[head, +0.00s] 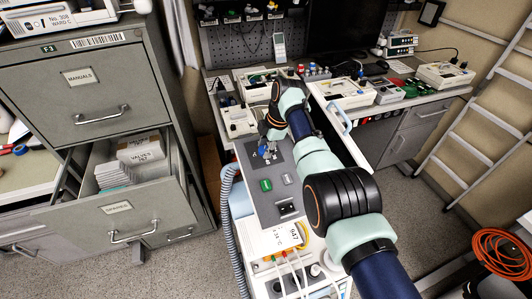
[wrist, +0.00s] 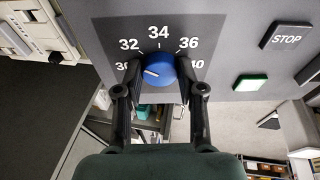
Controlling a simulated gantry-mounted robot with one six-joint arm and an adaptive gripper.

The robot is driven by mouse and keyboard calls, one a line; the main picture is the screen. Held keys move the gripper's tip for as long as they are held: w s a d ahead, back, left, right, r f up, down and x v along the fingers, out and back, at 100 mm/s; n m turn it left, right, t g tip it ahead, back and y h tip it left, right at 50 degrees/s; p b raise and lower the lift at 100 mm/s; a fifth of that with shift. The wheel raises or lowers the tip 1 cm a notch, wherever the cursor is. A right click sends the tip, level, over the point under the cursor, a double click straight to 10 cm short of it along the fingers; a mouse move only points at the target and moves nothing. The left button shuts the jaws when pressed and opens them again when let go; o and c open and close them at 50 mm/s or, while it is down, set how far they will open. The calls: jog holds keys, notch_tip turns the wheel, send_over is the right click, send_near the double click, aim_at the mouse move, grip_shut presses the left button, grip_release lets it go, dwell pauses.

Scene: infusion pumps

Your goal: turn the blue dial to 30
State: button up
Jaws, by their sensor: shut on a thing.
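The blue dial (wrist: 160,66) sits on a dark scale plate (wrist: 110,28) in the wrist view. Its white mark points left, toward the partly hidden 30. The numbers 32, 34 and 36 are clear; the 30 and 40 are partly covered by my fingers. My gripper (wrist: 159,74) is shut on the dial, one finger on each side. In the head view, my gripper (head: 268,149) is at the far part of the grey panel (head: 256,203), where the dial is small and mostly hidden.
A green button (wrist: 250,83) and a STOP button (wrist: 286,35) are right of the dial in the wrist view. A filing cabinet (head: 82,82) with an open drawer stands left. A bench (head: 440,100) with several devices is behind.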

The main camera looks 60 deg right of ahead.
dwell(0.4)
jog(key=o, duration=1.1)
jog(key=shift+o, duration=0.2)
jog(key=v, duration=1.2)
